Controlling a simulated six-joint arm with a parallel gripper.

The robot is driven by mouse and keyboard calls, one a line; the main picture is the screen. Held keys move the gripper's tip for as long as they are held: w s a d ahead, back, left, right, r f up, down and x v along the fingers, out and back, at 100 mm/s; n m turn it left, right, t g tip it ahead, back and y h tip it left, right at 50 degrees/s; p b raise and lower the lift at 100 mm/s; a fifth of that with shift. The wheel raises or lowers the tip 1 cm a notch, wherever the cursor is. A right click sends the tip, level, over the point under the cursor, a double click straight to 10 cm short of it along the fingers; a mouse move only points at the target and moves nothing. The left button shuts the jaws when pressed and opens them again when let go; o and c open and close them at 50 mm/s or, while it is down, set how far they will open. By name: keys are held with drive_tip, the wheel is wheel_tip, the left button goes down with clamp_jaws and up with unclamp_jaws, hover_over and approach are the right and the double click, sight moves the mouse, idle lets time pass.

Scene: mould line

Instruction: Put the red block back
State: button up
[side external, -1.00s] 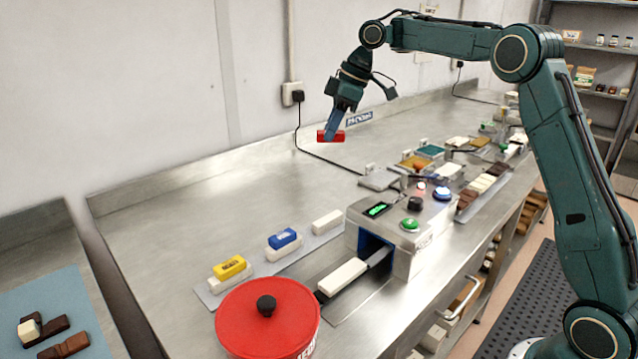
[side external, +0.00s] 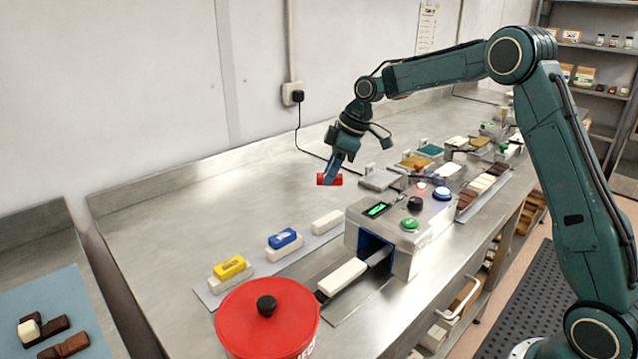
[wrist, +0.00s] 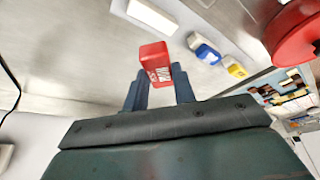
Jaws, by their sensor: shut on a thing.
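My gripper (side external: 331,178) is shut on the red block (side external: 322,180) and holds it in the air above the steel counter. In the wrist view the red block (wrist: 153,57) sits between the two blue fingers of my gripper (wrist: 158,90), with white lettering on its side. On the grey mat (side external: 262,268) below, a blue block (side external: 284,237) and a yellow block (side external: 230,266) each rest on a white bar. A third white bar (side external: 328,221) there has nothing on top.
A grey machine (side external: 400,235) with a green button and lit display stands right of the mat. A white bar (side external: 342,275) lies on its chute. A red lidded pot (side external: 268,320) stands in front. The counter behind the mat is clear.

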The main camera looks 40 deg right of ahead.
sight(324, 217)
drive_tip(key=shift+f, duration=4.6)
drive_tip(key=shift+f, duration=0.15)
drive_tip(key=o, duration=1)
drive_tip(key=shift+o, duration=0.2)
drive_tip(key=v, duration=1.2)
drive_tip(key=shift+r, duration=0.2)
